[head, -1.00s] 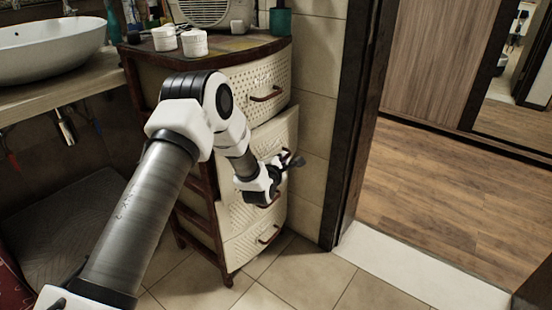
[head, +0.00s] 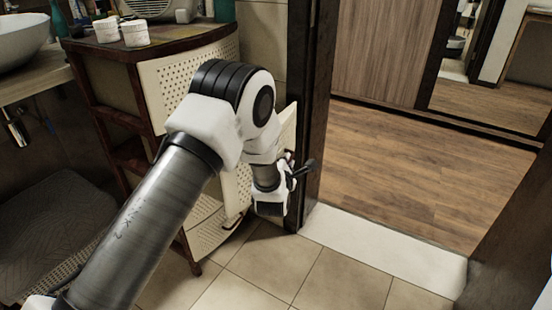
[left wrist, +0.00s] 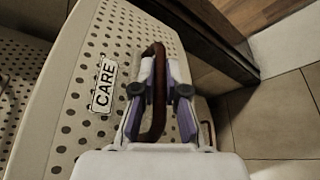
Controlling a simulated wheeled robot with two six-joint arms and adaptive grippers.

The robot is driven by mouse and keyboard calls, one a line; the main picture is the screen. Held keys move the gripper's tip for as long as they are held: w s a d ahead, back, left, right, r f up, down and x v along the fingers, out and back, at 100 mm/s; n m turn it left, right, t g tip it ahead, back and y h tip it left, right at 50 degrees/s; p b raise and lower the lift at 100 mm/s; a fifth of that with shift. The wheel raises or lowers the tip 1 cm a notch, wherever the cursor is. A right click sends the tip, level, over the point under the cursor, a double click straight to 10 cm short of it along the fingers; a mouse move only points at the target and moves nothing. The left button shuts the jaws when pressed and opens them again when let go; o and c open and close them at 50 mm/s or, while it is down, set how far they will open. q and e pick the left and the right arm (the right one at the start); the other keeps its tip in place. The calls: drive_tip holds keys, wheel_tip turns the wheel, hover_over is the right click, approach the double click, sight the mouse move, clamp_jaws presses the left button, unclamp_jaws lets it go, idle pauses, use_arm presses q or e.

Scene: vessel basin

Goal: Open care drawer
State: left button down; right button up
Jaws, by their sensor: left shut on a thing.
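The care drawer has a cream perforated front with a "CARE" label (left wrist: 103,85) in the left wrist view. Its brown curved handle (left wrist: 158,75) runs between the fingers of my left gripper (left wrist: 160,92), which is shut on it. In the head view the drawer front (head: 288,124) stands out to the right of the front above it, so the drawer is partly pulled out. My left gripper (head: 298,175) is at this front, and my arm hides most of the drawer. My right gripper is not in view.
The drawer belongs to a brown wooden cabinet (head: 92,48) with white jars (head: 135,33) on top. A dark door frame (head: 317,100) stands close to the right of my gripper. Tiled floor (head: 270,262) is clear in front. A basin (head: 22,40) is at the left.

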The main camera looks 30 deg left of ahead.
use_arm(q)
drive_tip(key=shift+s+d, duration=0.15)
drive_tip(key=shift+d, duration=1.65)
drive_tip(key=c, duration=1.2)
unclamp_jaws()
drive_tip(key=v, duration=1.2)
